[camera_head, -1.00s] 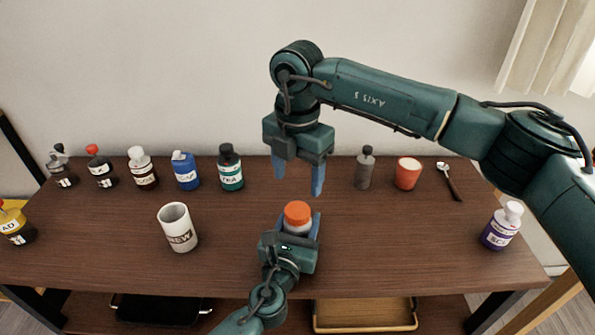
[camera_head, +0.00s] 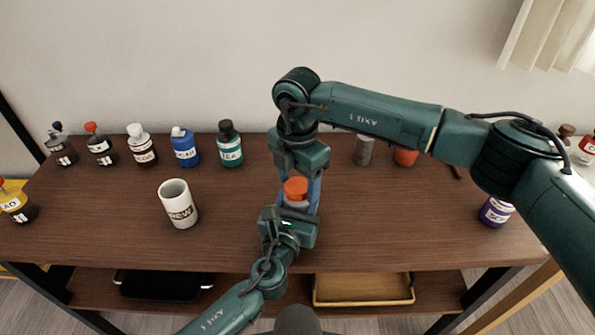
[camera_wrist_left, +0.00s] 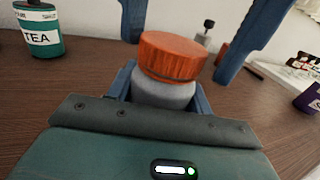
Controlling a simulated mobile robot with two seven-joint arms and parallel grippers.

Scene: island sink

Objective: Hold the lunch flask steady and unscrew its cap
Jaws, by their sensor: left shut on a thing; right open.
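The lunch flask (camera_head: 296,203) stands on the table, a grey-white body under an orange cap (camera_head: 295,188). In the left wrist view the flask body (camera_wrist_left: 163,93) sits between my left gripper's blue fingers, and the cap (camera_wrist_left: 172,55) is on top. My left gripper (camera_head: 296,210) is shut on the flask body from the front. My right gripper (camera_head: 299,184) is open and points down from above. Its blue fingers stand on either side of the cap; in the left wrist view gaps show between them and the cap. The flask's lower part is hidden by my left gripper.
A white mug (camera_head: 178,204) stands left of the flask. Several labelled bottles line the back left, including a green TEA bottle (camera_head: 230,146). A grey bottle (camera_head: 364,150) and a red cup (camera_head: 405,157) stand partly behind my right arm.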

